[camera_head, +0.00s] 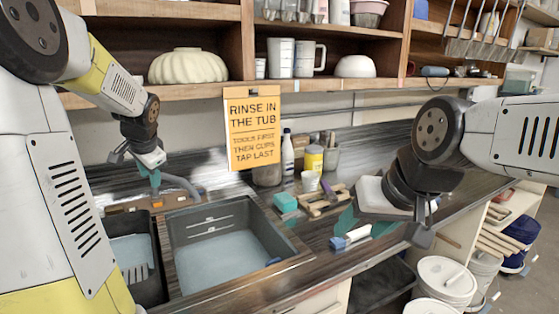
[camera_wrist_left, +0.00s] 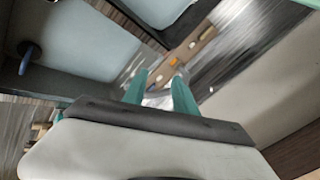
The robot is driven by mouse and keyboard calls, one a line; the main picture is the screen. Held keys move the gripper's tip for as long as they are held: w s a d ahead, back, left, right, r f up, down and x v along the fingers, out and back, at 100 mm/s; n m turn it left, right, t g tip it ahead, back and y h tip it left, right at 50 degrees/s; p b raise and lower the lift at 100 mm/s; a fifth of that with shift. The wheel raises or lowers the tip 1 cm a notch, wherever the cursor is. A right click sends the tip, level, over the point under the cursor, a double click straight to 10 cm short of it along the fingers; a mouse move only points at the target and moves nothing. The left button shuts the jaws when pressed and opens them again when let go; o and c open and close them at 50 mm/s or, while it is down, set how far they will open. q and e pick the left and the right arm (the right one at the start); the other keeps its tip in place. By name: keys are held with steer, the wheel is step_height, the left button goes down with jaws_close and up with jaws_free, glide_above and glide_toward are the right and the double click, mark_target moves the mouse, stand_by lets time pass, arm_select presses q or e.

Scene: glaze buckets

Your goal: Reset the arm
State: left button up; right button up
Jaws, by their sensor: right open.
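My left gripper (camera_head: 155,180) hangs over the back edge of the sink area, beside the grey curved tap (camera_head: 182,184). In the left wrist view, its two teal fingers (camera_wrist_left: 159,88) stand apart, with a pale grey curved shape, apparently the tap, showing between them. I cannot tell whether they touch it. My right gripper (camera_head: 376,226) is open above the right part of the counter, near its front edge, with its teal fingers partly hidden by its own body. I see nothing held in it.
A grey tub (camera_head: 235,263) and a darker basin (camera_head: 133,252) are set in the counter. A teal sponge (camera_head: 285,202), wooden rack (camera_head: 325,204), yellow jar (camera_head: 313,159) and blue-ended brush (camera_head: 350,238) lie to the right. A sign (camera_head: 252,131) hangs from the shelf. White buckets (camera_head: 445,281) stand below.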

arm_select(q)
steer(key=s+d+n+h, duration=0.5)
steer(key=s+d, duration=1.7)
steer(key=s, duration=0.2)
steer(key=shift+s+r+n, duration=0.2)
steer(key=shift+r+n, duration=0.2)
steer(key=shift+r, duration=0.05)
